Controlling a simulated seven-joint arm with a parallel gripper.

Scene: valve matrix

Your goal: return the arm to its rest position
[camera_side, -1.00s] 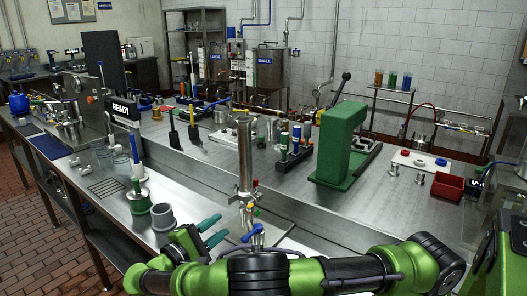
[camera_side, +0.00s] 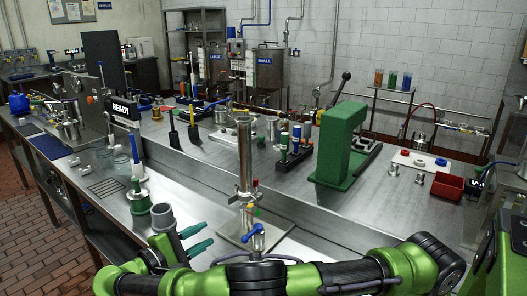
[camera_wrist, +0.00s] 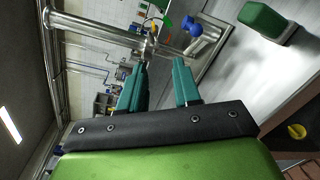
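My gripper (camera_side: 208,233) is low over the bench's front part, left of the upright steel pipe column (camera_side: 244,155). Its two teal fingers are apart with nothing between them. The wrist view also shows the open, empty fingers (camera_wrist: 160,66). The column (camera_wrist: 95,27) lies across the top left of that view, beyond the fingertips. A blue valve handle (camera_side: 257,229) is near the column's foot, right of the gripper in the side view. It also shows in the wrist view (camera_wrist: 203,26). My arm covers part of the bench's front edge in the side view.
A tall green press (camera_side: 340,148) and a red bin (camera_side: 449,187) stand to the right.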

